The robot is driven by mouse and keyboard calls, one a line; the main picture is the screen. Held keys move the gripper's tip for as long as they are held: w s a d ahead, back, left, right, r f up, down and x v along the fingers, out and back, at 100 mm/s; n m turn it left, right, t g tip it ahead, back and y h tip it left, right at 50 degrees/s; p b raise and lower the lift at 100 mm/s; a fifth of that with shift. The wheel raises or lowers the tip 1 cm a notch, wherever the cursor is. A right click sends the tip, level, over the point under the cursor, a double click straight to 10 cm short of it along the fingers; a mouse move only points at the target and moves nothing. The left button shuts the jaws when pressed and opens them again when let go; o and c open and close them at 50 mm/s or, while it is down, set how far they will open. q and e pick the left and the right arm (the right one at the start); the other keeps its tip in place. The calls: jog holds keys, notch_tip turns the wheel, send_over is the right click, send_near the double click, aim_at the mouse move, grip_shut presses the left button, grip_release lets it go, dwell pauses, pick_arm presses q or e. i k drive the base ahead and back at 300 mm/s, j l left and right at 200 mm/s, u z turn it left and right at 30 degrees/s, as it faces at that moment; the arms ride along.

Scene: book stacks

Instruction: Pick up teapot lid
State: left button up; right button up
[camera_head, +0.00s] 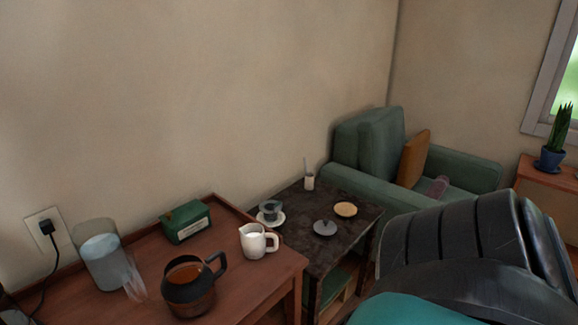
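A dark grey round lid with a small knob (325,228) lies on the dark side table (342,246), toward its front right. It looks like the teapot lid. A glass teapot with a black rim and handle (190,288), holding amber tea, stands on the reddish wooden table at the left; its top looks open. A large black ribbed arm part (455,245) with a teal section, likely mine, fills the lower right.
Beside the lid are a tan round disc (345,209), a cup on a saucer (270,213) and a small pot (309,181). A green armchair (365,160) stands behind.

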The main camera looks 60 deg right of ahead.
aim_at(323, 226)
jog(key=z, duration=2.2)
